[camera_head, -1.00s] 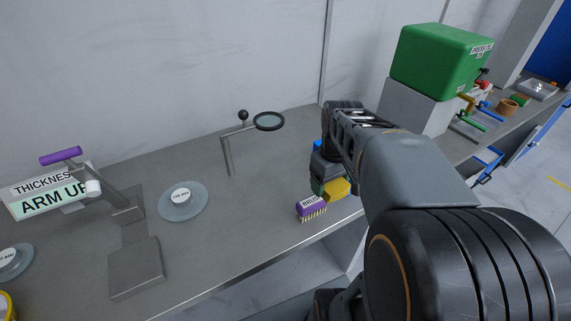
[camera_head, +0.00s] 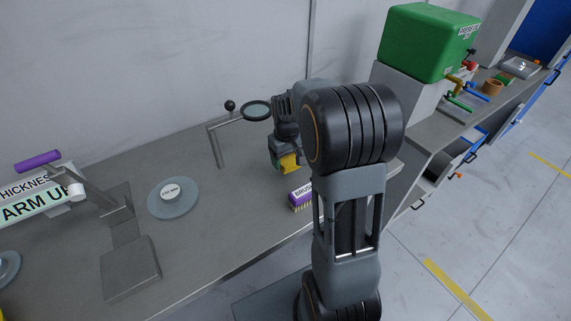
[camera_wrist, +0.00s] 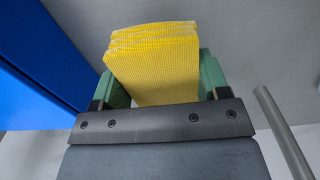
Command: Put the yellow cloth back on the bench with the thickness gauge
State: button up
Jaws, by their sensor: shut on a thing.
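The folded yellow cloth (camera_wrist: 155,62) sits between the green fingers of my gripper (camera_wrist: 160,88) in the wrist view. In the head view the cloth (camera_head: 290,162) shows below my gripper (camera_head: 287,158), which is shut on it over the bench (camera_head: 225,240), behind the purple brush. I cannot tell whether the cloth touches the bench. The thickness gauge (camera_head: 118,205) stands on the left of this bench, with a purple handle and a sign reading "ARM UP" partly cut off.
A purple brush (camera_head: 301,196) lies near the bench's front edge. A magnifier (camera_head: 256,110) on a bent stand rises just left of my gripper. A round grey disc (camera_head: 173,197) lies by the gauge. A green press (camera_head: 428,42) stands at the back right.

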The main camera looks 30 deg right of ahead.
aim_at(285, 164)
jog(key=shift+w+a+f, duration=0.1)
jog(key=shift+w+f, duration=0.25)
jog(key=shift+f, duration=1.55)
jog(key=shift+f, duration=0.15)
jog(key=o, duration=0.9)
